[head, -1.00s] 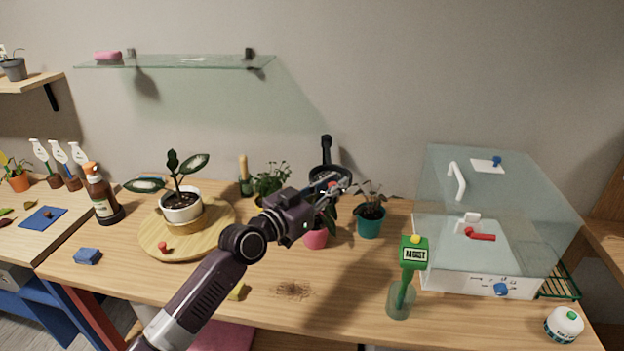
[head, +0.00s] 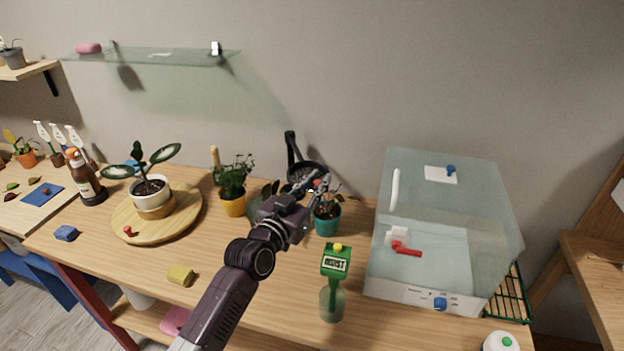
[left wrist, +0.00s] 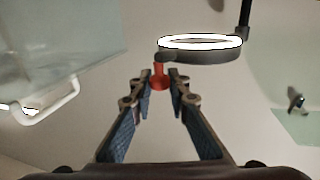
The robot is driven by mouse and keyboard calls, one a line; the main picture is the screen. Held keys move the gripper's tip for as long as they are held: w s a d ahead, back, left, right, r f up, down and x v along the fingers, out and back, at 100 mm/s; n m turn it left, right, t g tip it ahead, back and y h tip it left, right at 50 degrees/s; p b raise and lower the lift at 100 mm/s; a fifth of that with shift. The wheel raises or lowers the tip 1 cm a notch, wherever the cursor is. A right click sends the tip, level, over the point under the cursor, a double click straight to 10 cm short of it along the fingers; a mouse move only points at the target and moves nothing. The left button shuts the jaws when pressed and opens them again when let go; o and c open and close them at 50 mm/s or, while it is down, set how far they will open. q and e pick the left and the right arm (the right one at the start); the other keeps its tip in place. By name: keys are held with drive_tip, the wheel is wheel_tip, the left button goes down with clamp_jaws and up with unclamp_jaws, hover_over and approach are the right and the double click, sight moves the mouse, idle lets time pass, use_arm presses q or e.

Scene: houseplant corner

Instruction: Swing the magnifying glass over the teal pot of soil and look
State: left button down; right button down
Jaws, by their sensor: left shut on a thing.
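The magnifying glass (head: 305,172) is a dark ring on a black arm at the back of the table. In the left wrist view its ring (left wrist: 200,55) has a bright white light and a red handle (left wrist: 159,76). My left gripper (head: 317,187) is shut on this red handle. The teal pot (head: 327,225) of soil, with a sparse plant, stands just below and right of the ring in the head view. The plant's leaves overlap the gripper tips there. I cannot tell whether the lens is exactly above the pot. My right gripper is not in view.
A clear case (head: 445,230) stands right of the teal pot. My arm hides part of the table.

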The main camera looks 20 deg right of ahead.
use_arm(q)
drive_tip(key=shift+f, duration=0.1)
drive_tip(key=c, duration=1.8)
unclamp_jaws()
drive_tip(key=shift+c, duration=0.2)
drive_tip(key=v, duration=1.2)
